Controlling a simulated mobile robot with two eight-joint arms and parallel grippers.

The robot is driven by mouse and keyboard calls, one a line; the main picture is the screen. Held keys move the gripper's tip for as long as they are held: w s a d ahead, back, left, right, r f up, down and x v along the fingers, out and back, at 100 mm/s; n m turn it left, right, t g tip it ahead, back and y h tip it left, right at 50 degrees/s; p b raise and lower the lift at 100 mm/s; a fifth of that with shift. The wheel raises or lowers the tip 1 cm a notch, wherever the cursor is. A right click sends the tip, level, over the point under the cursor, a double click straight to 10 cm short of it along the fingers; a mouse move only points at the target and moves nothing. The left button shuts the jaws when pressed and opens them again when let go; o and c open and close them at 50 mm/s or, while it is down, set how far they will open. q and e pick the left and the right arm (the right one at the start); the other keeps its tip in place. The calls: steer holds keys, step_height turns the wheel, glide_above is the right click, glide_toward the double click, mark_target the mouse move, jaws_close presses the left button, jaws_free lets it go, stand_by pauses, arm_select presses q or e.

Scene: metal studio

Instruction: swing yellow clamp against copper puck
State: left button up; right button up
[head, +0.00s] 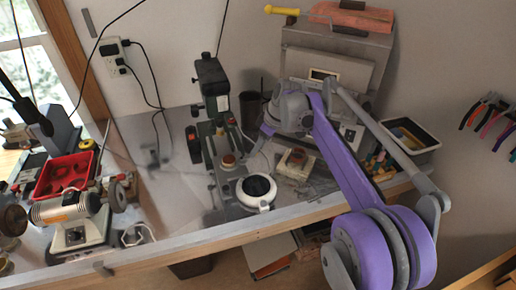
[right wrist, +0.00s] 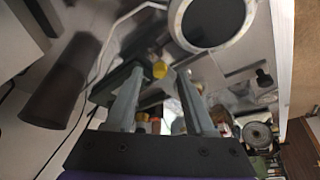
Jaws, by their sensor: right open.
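I cannot make the clamp out clearly in the head view. A round orange-brown disc (head: 228,160), probably the copper puck, sits on the base of the dark green upright machine (head: 210,85). My right gripper (head: 263,140) is to the right of that disc, above the bench; its fingers (right wrist: 160,77) stand apart with nothing held. Whether they touch the yellow part cannot be told. My left gripper is out of view.
A white round device with a dark top (head: 257,190) stands near the bench's front edge, close to my right gripper. A dark cylinder (head: 251,110) stands behind. A red tray (head: 65,175) and a bench grinder (head: 75,220) are at left. A bin (head: 420,135) is at right.

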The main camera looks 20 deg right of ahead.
steer(key=shift+w+a+f, duration=0.15)
steer(key=shift+f, duration=0.35)
jaws_close()
